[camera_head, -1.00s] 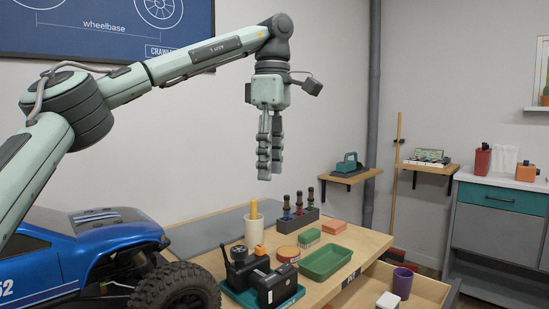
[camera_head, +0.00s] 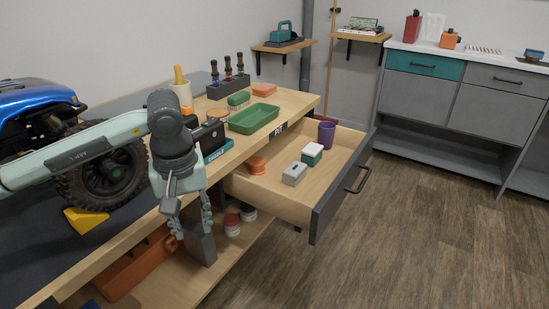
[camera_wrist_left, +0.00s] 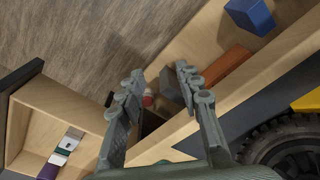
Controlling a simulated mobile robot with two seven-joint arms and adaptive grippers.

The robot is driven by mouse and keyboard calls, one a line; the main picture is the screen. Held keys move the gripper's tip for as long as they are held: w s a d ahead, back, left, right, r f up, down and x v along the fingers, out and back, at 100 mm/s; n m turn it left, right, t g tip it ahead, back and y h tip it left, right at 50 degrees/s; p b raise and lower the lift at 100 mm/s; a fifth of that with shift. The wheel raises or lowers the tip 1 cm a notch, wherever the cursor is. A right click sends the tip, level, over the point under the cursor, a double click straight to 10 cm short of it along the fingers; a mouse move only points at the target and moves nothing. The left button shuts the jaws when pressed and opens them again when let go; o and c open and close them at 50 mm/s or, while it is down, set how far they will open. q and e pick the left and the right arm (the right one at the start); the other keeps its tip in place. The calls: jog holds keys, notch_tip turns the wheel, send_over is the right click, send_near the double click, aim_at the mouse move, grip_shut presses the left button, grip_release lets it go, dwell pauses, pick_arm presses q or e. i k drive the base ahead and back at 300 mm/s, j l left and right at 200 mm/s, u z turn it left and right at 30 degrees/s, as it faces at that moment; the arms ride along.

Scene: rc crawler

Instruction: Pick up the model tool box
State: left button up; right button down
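No thing carries a readable tool box label, so I cannot tell for sure which one is the model tool box. Box-like candidates are a long orange-red box (camera_head: 132,268) on the shelf under the bench, a grey block (camera_head: 201,247) beside it, and in the open drawer a small grey box (camera_head: 294,174) and a white-topped teal box (camera_head: 312,154). My left gripper (camera_head: 191,228) points down in front of the bench edge, fingers apart and empty. In the left wrist view the gripper (camera_wrist_left: 160,71) is above the grey block (camera_wrist_left: 171,84) and the orange-red box (camera_wrist_left: 229,66). My right gripper is not in view.
Red-and-white jars (camera_head: 232,225) stand on the lower shelf. A blue crawler (camera_head: 35,108) and green tray (camera_head: 254,118) are on the bench.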

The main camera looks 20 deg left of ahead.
aim_at(293, 176)
jog(key=i+l+u, duration=0.3)
jog(key=l, duration=0.35)
jog(key=i+l+u, duration=0.35)
jog(key=l, duration=0.4)
jog(key=i+l+u, duration=0.3)
jog(key=l, duration=0.25)
jog(key=i+l+u, duration=0.25)
jog(key=l, duration=0.2)
jog(key=i+l+u, duration=0.1)
jog(key=i+l, duration=0.2)
jog(key=l, duration=0.25)
jog(key=u, duration=0.05)
